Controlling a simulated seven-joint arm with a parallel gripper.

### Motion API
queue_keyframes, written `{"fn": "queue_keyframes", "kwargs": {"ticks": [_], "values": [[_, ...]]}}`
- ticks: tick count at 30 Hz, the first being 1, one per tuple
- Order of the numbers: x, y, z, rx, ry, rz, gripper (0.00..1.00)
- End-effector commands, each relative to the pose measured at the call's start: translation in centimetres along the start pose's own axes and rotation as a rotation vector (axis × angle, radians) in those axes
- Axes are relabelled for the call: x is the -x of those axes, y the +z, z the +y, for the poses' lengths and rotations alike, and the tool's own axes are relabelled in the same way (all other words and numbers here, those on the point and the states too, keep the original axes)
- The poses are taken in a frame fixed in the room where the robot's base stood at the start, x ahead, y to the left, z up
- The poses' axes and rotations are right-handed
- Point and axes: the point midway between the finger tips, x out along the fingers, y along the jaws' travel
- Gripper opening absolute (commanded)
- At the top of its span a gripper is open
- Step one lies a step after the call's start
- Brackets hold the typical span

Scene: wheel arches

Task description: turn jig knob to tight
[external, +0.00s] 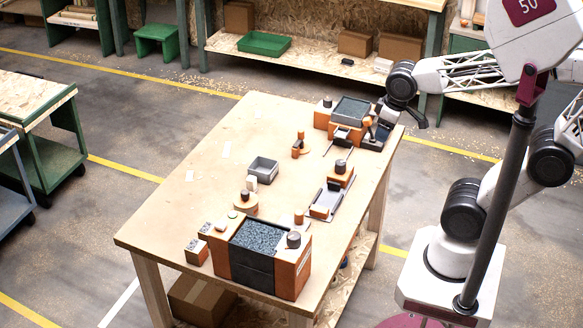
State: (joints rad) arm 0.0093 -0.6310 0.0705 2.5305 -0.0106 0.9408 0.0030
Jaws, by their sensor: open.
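My gripper (384,120) is open at the far right edge of the table, pointing down beside an orange-and-grey fixture (347,128). Its fingertips are small and dark, partly lost against dark parts there. Several dark round knobs show; which one is the jig knob I cannot tell. One knob (340,166) is on an orange block at the far end of a grey plate jig (336,193). Another knob (293,239) tops the large near orange fixture (290,268). A third knob (327,102) tops the far fixture. Their markings are too small to read.
A grey bin (263,170) stands mid-table. A round orange piece (246,208) and small orange blocks (197,250) lie near the front. An orange post piece (298,147) stands by the far fixture. The left part of the wooden table (185,205) is mostly clear.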

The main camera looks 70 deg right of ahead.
Motion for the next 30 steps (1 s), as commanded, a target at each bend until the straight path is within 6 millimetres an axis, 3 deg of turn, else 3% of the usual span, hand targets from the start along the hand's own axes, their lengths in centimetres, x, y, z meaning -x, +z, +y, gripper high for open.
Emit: {"fn": "queue_keyframes", "kwargs": {"ticks": [11,30], "values": [[-2.1,-2.3,1.0,0.274,0.002,-0.036,0.67],[-9.6,-8.0,4.6,1.120,-0.059,-0.126,0.67]]}}
